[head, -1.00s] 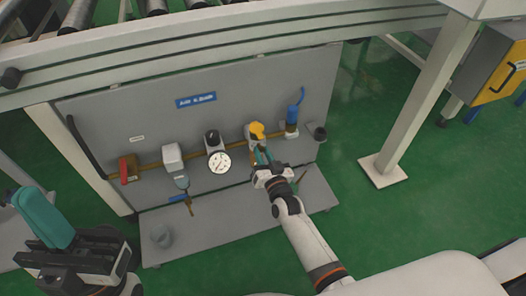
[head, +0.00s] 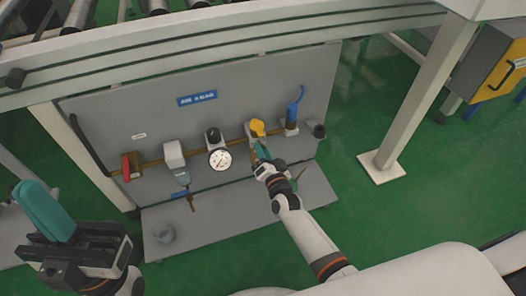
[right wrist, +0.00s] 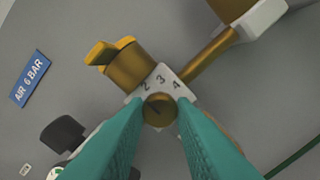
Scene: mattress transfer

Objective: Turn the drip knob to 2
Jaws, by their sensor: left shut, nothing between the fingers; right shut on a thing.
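The drip knob (right wrist: 159,111) is a small round brass knob with a dark line across its face, seen in the right wrist view. Just above it is a white scale plate (right wrist: 163,83) with 2, 3 and 4 on it; I cannot tell which number the line marks. My right gripper (right wrist: 160,114) is shut on the knob, with one teal finger on each side. In the head view, my right gripper (head: 261,153) is just below the yellow-topped unit (head: 257,128) and hides the knob. My left gripper (head: 45,212) is shut and empty at lower left, away from the panel.
The grey panel (head: 110,108) carries a brass pipe with a red-handled valve (head: 126,170), a white gauge (head: 220,160) and a blue fitting (head: 292,113). A blue "AIR 6 BAR" label (head: 197,98) is above.

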